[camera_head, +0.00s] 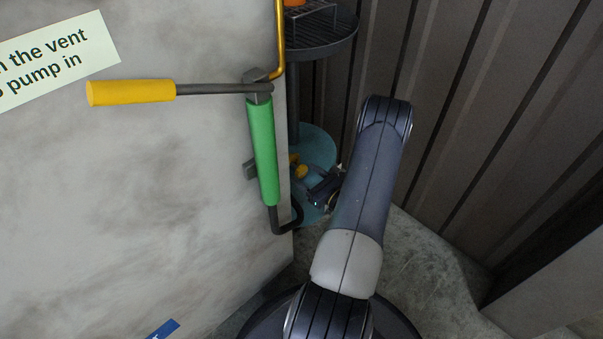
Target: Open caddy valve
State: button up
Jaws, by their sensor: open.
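The caddy seems to be the stand with a teal round body (318,143) just right of the wall's edge. A small yellow part (300,171) on it looks like the valve handle; it is tiny and partly hidden, so its setting cannot be told. My gripper (318,187) is right beside the yellow part, slightly below and right of it. The jaws are open, and I cannot tell whether they touch the yellow part. My forearm covers part of the space to the right of the caddy.
A hand pump with a green body (263,150) and yellow lever grip (130,92) is mounted on the grey wall (130,210) at left. A dark round tray (325,38) overhangs the caddy. Corrugated panels (465,90) close the right side; concrete floor (430,260) is clear there.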

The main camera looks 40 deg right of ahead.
jog(key=shift+w, duration=1.3)
jog(key=shift+c, duration=0.4)
jog(key=c, duration=0.9)
